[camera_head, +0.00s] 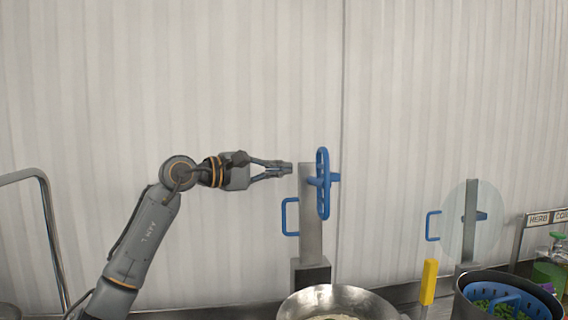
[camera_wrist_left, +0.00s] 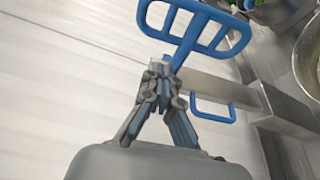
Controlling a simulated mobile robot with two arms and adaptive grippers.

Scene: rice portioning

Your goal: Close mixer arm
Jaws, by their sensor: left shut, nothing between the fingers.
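The mixer arm is a grey upright post (camera_head: 309,230) with a blue paddle (camera_head: 323,184) at its top right and a blue handle (camera_head: 290,216) on its left side. The post, paddle (camera_wrist_left: 196,27) and handle (camera_wrist_left: 213,112) also show in the left wrist view. My left gripper (camera_head: 288,169) is shut and empty. Its fingertips are at the top of the post, above the blue handle; I cannot tell whether they touch the post. A metal bowl (camera_head: 337,291) is at the foot of the post. My right gripper is not in view.
A second post (camera_head: 470,225) with a round translucent disc and a blue handle stands to the right. A yellow upright piece (camera_head: 429,282) is between them. The white wall behind is bare.

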